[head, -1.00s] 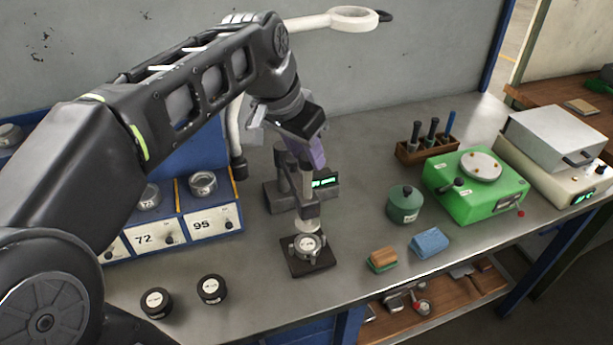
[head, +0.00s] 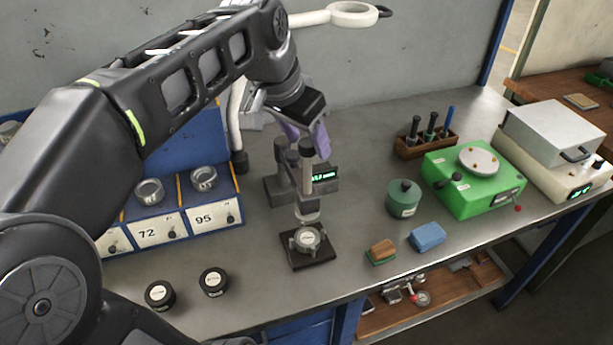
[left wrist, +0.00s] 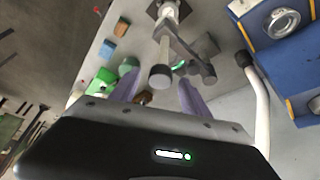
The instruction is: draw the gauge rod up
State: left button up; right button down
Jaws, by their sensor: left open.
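The gauge (head: 284,190) stands on the bench with a small green-lit display (head: 325,175). Its upright gauge rod (head: 306,172) has a dark knob on top and ends above a round metal piece (head: 307,239) on a dark square plate (head: 296,262). My left gripper (head: 305,140), with purple fingers, is at the rod's upper end, behind it in the head view. In the left wrist view, the open fingers (left wrist: 158,80) stand apart, with a round knob (left wrist: 160,76) showing between them. I cannot tell whether they touch it. My right gripper is not in view.
A blue cabinet (head: 190,250) with labelled drawers and metal cups stands left, near a white hose. Two black pucks (head: 213,282) lie in front. A green pot (head: 403,199), sponges (head: 428,237) and a green machine (head: 475,185) stand right. Bench between is clear.

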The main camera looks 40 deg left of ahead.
pick_arm(q)
jog(key=shift+r+p, duration=1.55)
jog(key=shift+r, duration=1.45)
jog(key=shift+f, duration=0.1)
